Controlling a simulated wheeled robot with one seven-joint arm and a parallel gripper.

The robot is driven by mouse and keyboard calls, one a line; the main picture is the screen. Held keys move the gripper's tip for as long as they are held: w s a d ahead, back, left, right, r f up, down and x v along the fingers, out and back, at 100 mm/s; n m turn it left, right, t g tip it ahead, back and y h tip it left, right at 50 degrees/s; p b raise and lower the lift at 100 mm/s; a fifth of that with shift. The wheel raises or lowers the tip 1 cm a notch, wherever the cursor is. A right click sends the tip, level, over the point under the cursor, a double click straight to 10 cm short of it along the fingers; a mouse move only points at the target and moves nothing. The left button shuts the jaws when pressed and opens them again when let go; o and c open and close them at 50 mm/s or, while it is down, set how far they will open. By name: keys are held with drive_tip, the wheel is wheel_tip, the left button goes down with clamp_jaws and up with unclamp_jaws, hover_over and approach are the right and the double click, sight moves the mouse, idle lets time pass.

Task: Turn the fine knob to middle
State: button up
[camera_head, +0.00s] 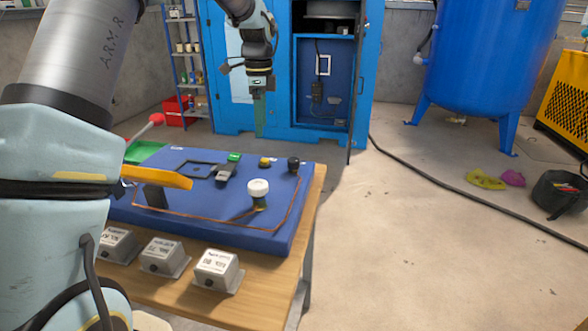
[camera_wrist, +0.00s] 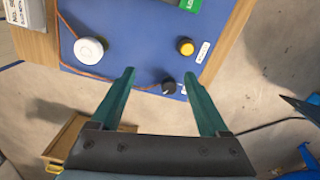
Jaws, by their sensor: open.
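A blue panel (camera_head: 210,235) lies on the wooden bench. It carries a black knob (camera_head: 293,163) at its far right corner, a yellow knob (camera_head: 265,162) to the left of it, and a larger white knob (camera_head: 258,188) nearer me. I cannot read which one is marked fine. My gripper (camera_head: 259,130) points down by the panel's far edge, with green fingers. In the wrist view the fingers (camera_wrist: 157,81) are apart and empty. There the black knob (camera_wrist: 169,86) shows between the fingertips, close to the right one. The yellow knob (camera_wrist: 186,47) and white knob (camera_wrist: 90,49) lie beyond.
Several grey boxes (camera_head: 217,271) stand along the bench's near edge. A blue cabinet (camera_head: 240,120) stands behind.

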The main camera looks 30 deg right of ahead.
sight(294, 159)
drive_tip(key=s+d+f+m+b, duration=0.1)
drive_tip(key=d+f+m, duration=0.1)
drive_tip(key=d+m, duration=0.55)
drive_tip(key=shift+n, duration=0.85)
drive_tip(key=f, duration=0.3)
drive_tip(key=d+f+p, duration=0.1)
drive_tip(key=f, duration=0.6)
drive_tip(key=shift+s+d+f+p, duration=0.25)
drive_tip(key=shift+p, duration=0.1)
clamp_jaws()
